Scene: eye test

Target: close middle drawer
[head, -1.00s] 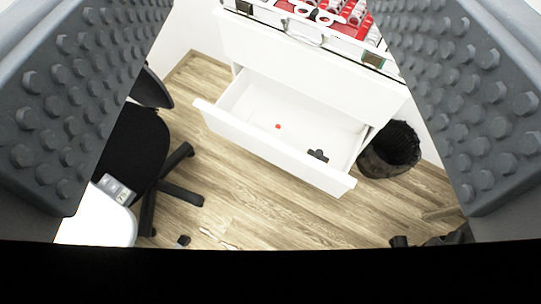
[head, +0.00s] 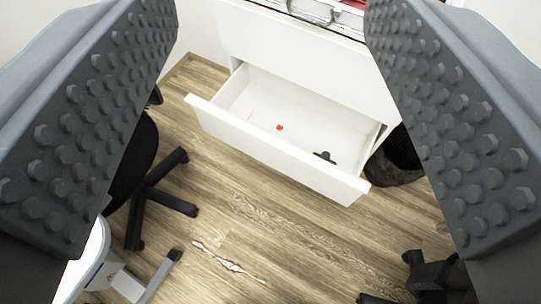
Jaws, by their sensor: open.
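An open white drawer (head: 270,146) is pulled out from a white cabinet (head: 300,55). Inside it lie a small red object (head: 279,128) and a small dark object (head: 324,157). A closed white front is above the opening. Whether this open drawer is the middle one cannot be told, as the cabinet's lower part is hidden behind it. My gripper (head: 270,20) is open, its two grey studded fingers at the left and right of the picture. The drawer shows between them, and nothing is held.
A black wire bin (head: 400,155) stands right of the drawer. A black chair base (head: 155,190) is at the left, and a white and grey item (head: 95,265) at lower left. Dark chair-like parts (head: 435,275) are at lower right. Wooden floor in front is mostly clear. A silver case (head: 320,12) sits on top.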

